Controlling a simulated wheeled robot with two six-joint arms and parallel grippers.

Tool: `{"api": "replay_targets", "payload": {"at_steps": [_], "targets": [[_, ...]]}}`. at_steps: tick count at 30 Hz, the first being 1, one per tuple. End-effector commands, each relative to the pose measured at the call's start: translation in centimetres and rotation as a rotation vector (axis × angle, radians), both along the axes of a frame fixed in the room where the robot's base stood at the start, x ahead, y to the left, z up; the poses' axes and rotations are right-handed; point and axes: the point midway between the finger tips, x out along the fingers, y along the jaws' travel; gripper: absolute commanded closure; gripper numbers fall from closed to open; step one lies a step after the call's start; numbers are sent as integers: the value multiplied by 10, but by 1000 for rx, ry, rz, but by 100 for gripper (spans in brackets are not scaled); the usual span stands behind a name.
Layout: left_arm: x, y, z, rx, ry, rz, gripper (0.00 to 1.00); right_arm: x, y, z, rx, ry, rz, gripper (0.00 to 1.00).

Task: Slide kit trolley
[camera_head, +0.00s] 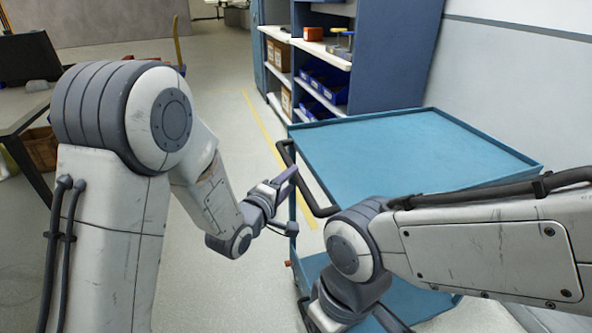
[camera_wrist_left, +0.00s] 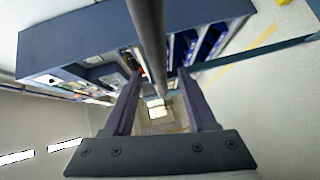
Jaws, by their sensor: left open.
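The kit trolley (camera_head: 420,150) is blue with a flat, empty top tray and a low rim. Its dark handle (camera_head: 312,190) sticks out on the left side. My left gripper (camera_head: 284,180) is just left of the handle, with its fingers pointing toward it. In the left wrist view my left gripper (camera_wrist_left: 159,82) is open, and a dark bar, seemingly the handle (camera_wrist_left: 148,35), runs down the middle between the fingers. I cannot tell whether they touch it. My right arm reaches across the front of the trolley; its gripper is not visible.
A blue shelf unit (camera_head: 385,55) with blue bins and boxes stands behind the trolley, near a grey wall (camera_head: 520,70). A table (camera_head: 22,108) stands at the far left. The floor left of the trolley, with a yellow line (camera_head: 262,125), is clear.

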Motion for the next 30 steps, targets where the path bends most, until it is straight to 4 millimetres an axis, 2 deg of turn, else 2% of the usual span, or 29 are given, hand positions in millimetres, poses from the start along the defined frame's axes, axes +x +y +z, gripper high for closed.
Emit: {"api": "replay_targets", "payload": {"at_steps": [3,6,18,19,23,24,30], "targets": [[18,-9,-3,-1,-1,1,43,0,0,-2,0,0,0,100],[27,-14,-5,-1,0,0,43,0,0,-3,0,0,0,100],[35,-17,-5,-1,0,1,43,0,0,-3,0,0,0,100],[35,-17,-5,-1,0,1,47,0,0,-3,0,0,0,100],[35,-17,-5,-1,0,1,97,0,0,-3,1,-1,0,100],[35,-17,-5,0,1,1,100,0,0,-3,1,-1,0,100],[35,-17,-5,0,1,1,100,0,0,-3,0,0,0,100]]}}
